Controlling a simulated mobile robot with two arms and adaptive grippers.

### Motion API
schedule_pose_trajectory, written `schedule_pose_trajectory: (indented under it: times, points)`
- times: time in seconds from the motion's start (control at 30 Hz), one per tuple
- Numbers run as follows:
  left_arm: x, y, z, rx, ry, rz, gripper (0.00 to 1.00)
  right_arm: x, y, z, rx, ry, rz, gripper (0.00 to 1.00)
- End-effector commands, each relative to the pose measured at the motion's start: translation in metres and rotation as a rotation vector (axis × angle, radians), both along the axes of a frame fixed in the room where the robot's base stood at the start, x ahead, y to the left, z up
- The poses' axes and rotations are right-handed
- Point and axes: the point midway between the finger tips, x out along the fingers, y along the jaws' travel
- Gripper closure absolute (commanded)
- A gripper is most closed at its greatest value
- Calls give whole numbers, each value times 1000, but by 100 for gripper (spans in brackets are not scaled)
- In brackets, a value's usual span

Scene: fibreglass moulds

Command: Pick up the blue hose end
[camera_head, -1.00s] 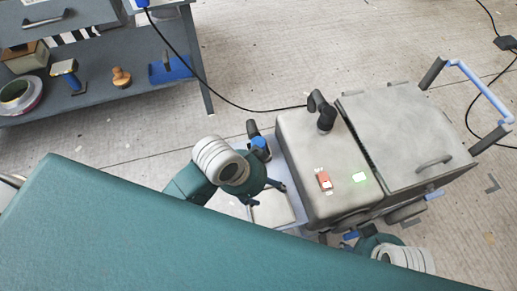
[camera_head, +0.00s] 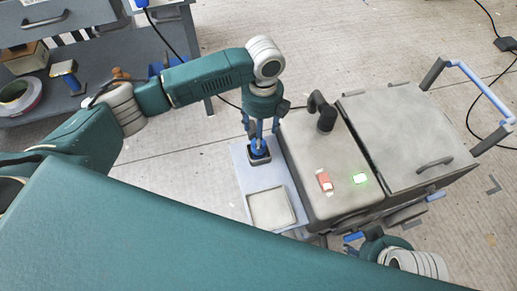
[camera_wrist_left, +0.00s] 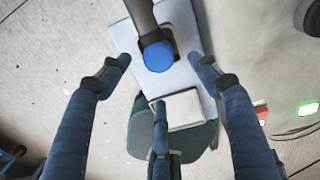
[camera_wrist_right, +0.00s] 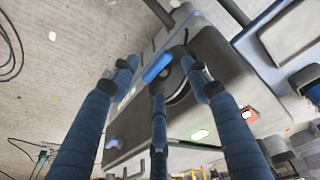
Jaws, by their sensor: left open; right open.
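The blue hose end (camera_wrist_left: 158,56), a round blue cap on a dark hose, shows in the left wrist view at a dark square socket on a pale side shelf (camera_head: 242,172). My left gripper (camera_head: 260,132) is open above it in the head view, its fingers pointing down. In the left wrist view the hose end lies between the spread fingers, with no clear contact. In the head view the fingers partly hide it.
The grey cart (camera_head: 325,180) with a red switch (camera_head: 324,181) and a green-lit display (camera_head: 360,178) stands right of the shelf. A square pale tray (camera_head: 271,208) lies on the shelf. A workbench (camera_head: 60,104) stands at the back left. A teal surface fills the foreground.

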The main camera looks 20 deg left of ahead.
Motion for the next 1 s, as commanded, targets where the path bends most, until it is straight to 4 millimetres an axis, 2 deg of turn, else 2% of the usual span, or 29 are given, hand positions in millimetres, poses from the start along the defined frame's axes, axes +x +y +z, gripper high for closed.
schedule_pose_trajectory:
  times: [0.03, 0.1, 0.27, 0.37, 0.5, 0.7, 1.0]
  points:
    - [-1, 0, -12, -1, 2, 1, 38, -2, 0, 2, 0, -3, 0, 52]
    - [0, 0, -21, -1, -1, 1, 38, -3, -1, 4, 0, -4, 0, 52]
    - [0, 0, -32, -2, -2, 1, 38, -5, -1, 7, -1, -6, -1, 52]
    - [1, 1, -43, -1, -1, 1, 38, -5, -1, 2, -1, -5, -1, 52]
    - [4, 5, -68, -1, -1, 2, 38, -5, -1, -10, -1, -5, -1, 52]
    - [4, 5, -81, -1, -4, 0, 38, 23, 7, -2, 21, -110, 7, 52]
    - [4, 5, -82, -2, -4, 0, 38, 28, 8, 0, 24, -129, 9, 52]
